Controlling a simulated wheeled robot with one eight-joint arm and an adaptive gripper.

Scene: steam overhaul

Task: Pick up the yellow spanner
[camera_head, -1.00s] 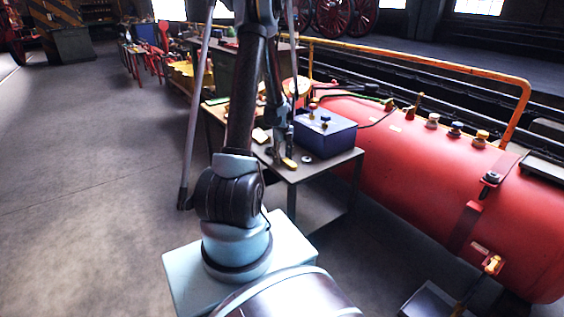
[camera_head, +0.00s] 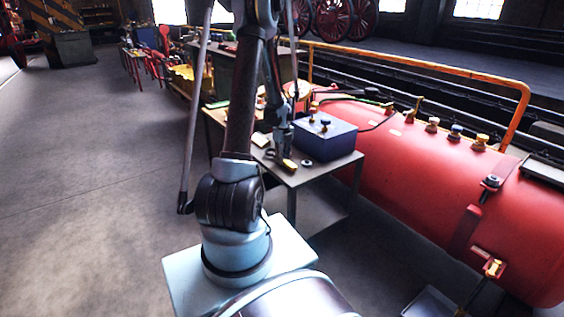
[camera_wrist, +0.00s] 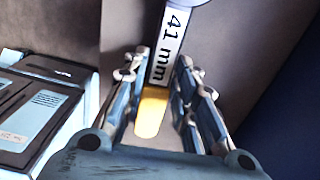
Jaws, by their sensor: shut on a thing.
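The yellow spanner (camera_wrist: 152,110) shows in the wrist view as a yellow piece between the fingers, in line with a white label reading "41 mm". My gripper (camera_wrist: 158,92) is shut on it, with one finger on each side. In the head view my gripper (camera_head: 283,152) points down at the small grey table, and the yellow end of the spanner (camera_head: 290,166) shows just below and right of the fingertips. The rest of the spanner is hidden by the gripper. I cannot tell whether it touches the tabletop.
A blue box (camera_head: 325,139) with knobs on top stands close to the right of my gripper on the table (camera_head: 310,176). A small dark ring (camera_head: 307,163) lies near the spanner. A large red tank (camera_head: 430,185) is to the right. The floor on the left is clear.

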